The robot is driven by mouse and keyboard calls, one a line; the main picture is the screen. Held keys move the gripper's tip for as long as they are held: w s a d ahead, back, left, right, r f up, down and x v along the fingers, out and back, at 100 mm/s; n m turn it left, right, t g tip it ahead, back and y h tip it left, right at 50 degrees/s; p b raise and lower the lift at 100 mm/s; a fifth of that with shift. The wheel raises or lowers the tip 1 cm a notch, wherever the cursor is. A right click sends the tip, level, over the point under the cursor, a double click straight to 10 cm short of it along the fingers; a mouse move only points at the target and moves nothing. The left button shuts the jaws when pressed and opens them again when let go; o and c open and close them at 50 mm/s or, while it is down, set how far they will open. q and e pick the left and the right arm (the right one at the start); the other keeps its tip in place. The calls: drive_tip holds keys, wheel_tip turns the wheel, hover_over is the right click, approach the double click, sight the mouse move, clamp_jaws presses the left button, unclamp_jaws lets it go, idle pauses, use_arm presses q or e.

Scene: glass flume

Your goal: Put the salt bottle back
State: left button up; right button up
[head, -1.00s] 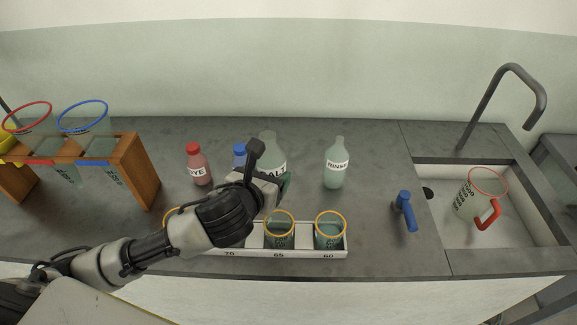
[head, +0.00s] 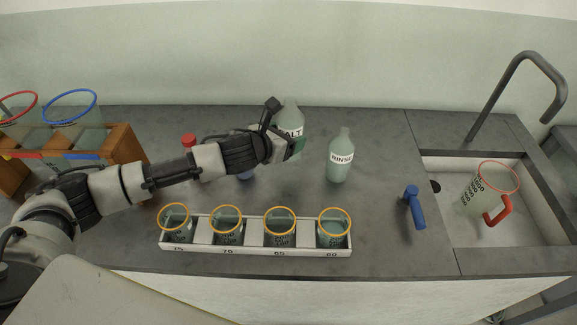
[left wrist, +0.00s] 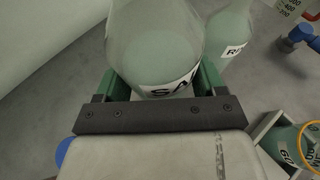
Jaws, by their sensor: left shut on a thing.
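The salt bottle (head: 292,116) is pale green with a white label, near the back of the counter, left of the rinse bottle. My left gripper (head: 291,147) is shut on it from the front left. In the left wrist view the salt bottle (left wrist: 155,40) stands between the two green fingers (left wrist: 160,85). Its base is hidden in the head view, so I cannot tell whether it touches the counter. My right gripper is not in view.
The rinse bottle (head: 341,157) stands close on the right. A white rack (head: 255,251) with several beakers lies in front. A sink (head: 455,225) with a jug (head: 486,190) is at right.

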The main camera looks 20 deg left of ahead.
use_arm(q)
wheel_tip(320, 180, down, 8)
drive_tip(key=shift+r, duration=0.1)
idle(0.4)
drive_tip(key=o, duration=1)
drive_tip(key=shift+f, duration=0.2)
drive_tip(key=shift+c, duration=0.2)
drive_tip(key=shift+r, duration=0.1)
drive_tip(key=shift+s+r, duration=0.1)
drive_tip(key=shift+s, duration=0.1)
drive_tip(key=b+v, duration=0.1)
drive_tip(key=v, duration=1)
drive_tip(key=shift+s+r, duration=0.15)
drive_tip(key=shift+s, duration=0.1)
